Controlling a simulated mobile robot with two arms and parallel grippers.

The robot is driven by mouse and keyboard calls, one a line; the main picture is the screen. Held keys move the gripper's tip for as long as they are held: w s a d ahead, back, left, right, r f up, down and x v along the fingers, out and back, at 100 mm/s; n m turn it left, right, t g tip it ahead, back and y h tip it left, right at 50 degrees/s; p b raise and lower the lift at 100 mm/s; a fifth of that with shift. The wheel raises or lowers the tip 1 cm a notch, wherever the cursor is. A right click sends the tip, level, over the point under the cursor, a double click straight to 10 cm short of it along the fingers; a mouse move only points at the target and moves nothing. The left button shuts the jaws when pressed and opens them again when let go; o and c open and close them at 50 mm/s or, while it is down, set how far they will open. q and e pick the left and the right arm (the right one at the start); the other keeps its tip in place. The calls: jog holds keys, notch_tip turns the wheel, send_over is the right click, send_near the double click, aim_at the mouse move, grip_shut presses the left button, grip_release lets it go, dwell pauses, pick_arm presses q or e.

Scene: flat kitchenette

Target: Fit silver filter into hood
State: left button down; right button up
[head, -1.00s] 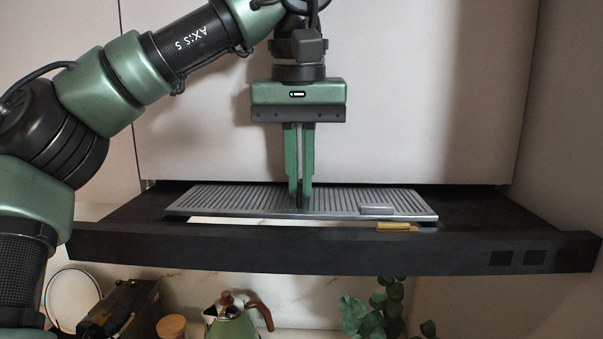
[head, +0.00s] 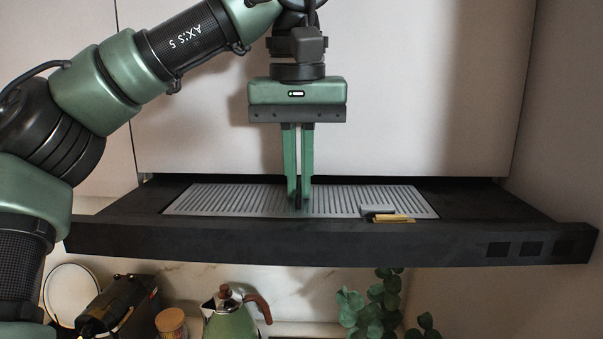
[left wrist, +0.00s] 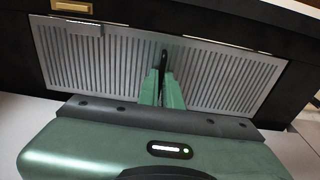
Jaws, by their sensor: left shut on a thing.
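The silver filter (head: 245,199) is a ribbed flat panel with a small raised tab near its right end. It lies in the opening of the black hood (head: 290,243), close to level with the hood's top face. In the left wrist view the filter (left wrist: 110,65) fills most of the opening, with thin bright gaps along parts of its edge. My left gripper (head: 299,203) points straight down and is shut on a small dark grip at the filter's middle. It also shows in the left wrist view (left wrist: 163,72). A brass latch (head: 393,219) lies beside the tab. My right gripper is not in view.
A white cabinet front (head: 400,90) rises behind the hood, and a wall stands on the right. Below are a green kettle (head: 231,318), a cork-lidded jar (head: 171,322), a dark appliance (head: 120,305) and a leafy plant (head: 375,305).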

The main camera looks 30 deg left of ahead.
aim_at(299, 188)
pick_arm(q)
jog(key=shift+f, duration=0.5)
dwell(0.5)
jog(key=c, duration=1.5)
grip_release()
jog(key=shift+s, duration=0.1)
jog(key=r, duration=0.5)
jog(key=s+r, duration=0.1)
jog(key=r, duration=0.1)
jog(key=shift+d+r, duration=0.25)
jog(key=shift+d, duration=0.15)
jog(key=shift+r, duration=0.2)
jog(key=shift+a, duration=0.1)
